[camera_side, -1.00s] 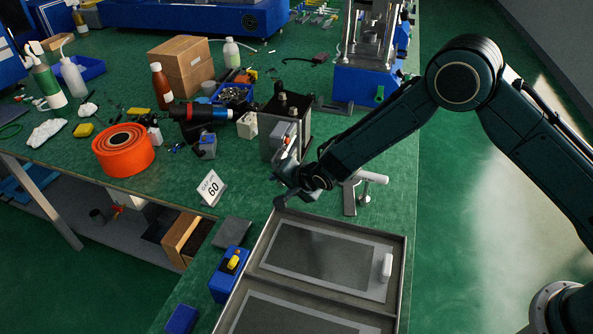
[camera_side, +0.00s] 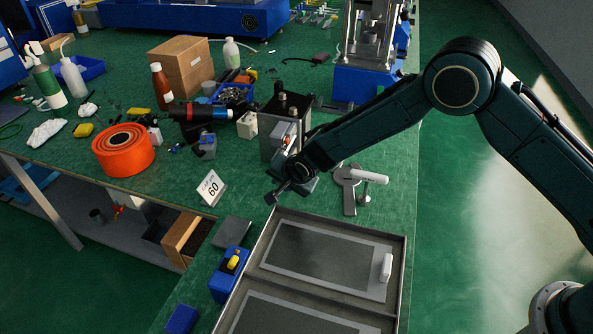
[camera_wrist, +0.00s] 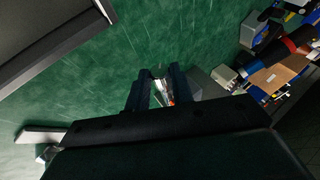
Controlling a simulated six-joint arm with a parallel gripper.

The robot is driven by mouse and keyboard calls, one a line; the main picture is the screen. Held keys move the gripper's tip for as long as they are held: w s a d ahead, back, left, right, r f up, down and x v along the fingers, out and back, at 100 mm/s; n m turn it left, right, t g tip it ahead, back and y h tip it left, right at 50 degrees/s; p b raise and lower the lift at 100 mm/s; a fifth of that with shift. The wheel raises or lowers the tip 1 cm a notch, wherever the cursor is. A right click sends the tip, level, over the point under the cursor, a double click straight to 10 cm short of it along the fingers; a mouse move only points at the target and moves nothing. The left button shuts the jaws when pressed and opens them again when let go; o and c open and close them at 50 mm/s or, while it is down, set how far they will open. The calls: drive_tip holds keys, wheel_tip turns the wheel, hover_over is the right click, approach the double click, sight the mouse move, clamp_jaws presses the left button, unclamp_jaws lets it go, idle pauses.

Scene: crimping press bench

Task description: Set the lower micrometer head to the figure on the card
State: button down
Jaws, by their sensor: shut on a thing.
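The card (camera_side: 211,188) stands tilted on the bench in the side view and reads 60, under smaller print that I cannot read clearly. The grey press tool (camera_side: 279,137) stands behind my gripper, with a small orange-red part on its near side. My gripper (camera_wrist: 160,88) is low in front of the tool. In the wrist view its two dark fingers are shut on a small bright metal piece, which seems to be the lower micrometer head (camera_wrist: 162,87). In the side view my wrist hides the head, and its scale cannot be read.
A metal tray (camera_side: 398,290) with dark panels lies in front of my gripper. A silver handled tool (camera_side: 350,190) stands close on the right. A blue box with a yellow knob (camera_side: 230,272) and an orange roll (camera_side: 124,152) are to the left.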

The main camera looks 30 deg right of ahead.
drive_tip(key=shift+g, duration=0.3)
drive_tip(key=c, duration=1.2)
unclamp_jaws()
drive_tip(key=shift+r, duration=0.15)
drive_tip(key=v, duration=1.3)
drive_tip(key=shift+s+a+r, duration=0.15)
drive_tip(key=shift+a+r, duration=0.1)
